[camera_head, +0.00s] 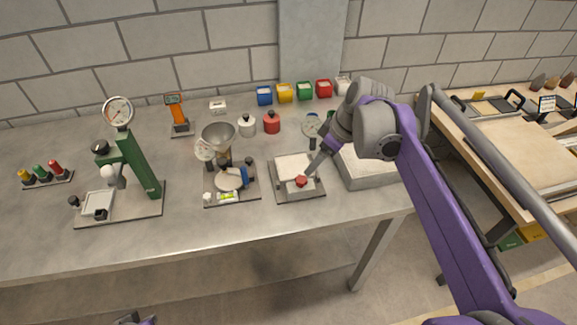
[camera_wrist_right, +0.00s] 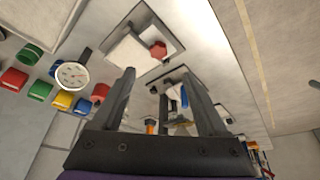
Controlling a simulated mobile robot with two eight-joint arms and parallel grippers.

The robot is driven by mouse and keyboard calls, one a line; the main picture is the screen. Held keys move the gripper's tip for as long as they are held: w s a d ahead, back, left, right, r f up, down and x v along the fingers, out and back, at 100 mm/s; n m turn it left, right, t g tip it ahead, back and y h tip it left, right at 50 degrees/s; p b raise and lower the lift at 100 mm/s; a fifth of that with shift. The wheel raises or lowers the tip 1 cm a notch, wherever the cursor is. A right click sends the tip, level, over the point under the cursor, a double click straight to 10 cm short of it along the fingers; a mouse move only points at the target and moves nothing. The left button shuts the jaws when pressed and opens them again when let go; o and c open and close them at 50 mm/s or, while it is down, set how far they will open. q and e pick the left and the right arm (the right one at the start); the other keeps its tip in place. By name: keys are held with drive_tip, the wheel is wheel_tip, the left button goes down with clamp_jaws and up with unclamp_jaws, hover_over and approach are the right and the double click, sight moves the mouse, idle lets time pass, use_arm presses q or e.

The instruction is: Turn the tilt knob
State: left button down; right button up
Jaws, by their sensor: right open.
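A red knob (camera_head: 301,181) sits at the front of a small device with a pale, flat sandbed (camera_head: 293,164) on a grey base. In the wrist view the knob (camera_wrist_right: 158,49) looks six-sided, beside the pale bed (camera_wrist_right: 131,52). My right gripper (camera_head: 311,170) reaches down from the upper right, close to the knob in the head view. In the wrist view its fingers (camera_wrist_right: 158,74) are apart with nothing held, and the knob shows beyond the tips. Contact is not visible. A small part of what looks like my left gripper (camera_head: 135,319) shows at the bottom edge; its jaws are unclear.
A funnel device (camera_head: 220,138) stands left of the sandbed, and a grey-white block (camera_head: 368,170) stands close on its right. A green press (camera_head: 138,160) is farther left. Colored bins (camera_head: 285,93) line the back. The table's front strip (camera_head: 200,238) is clear.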

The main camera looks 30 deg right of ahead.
sight(302, 179)
drive_tip(key=x, duration=1)
drive_tip(key=shift+w+d+f+b, duration=0.1)
drive_tip(key=shift+w+f+b, duration=0.05)
drive_tip(key=shift+f+b, duration=0.15)
drive_tip(key=shift+r, duration=0.1)
clamp_jaws()
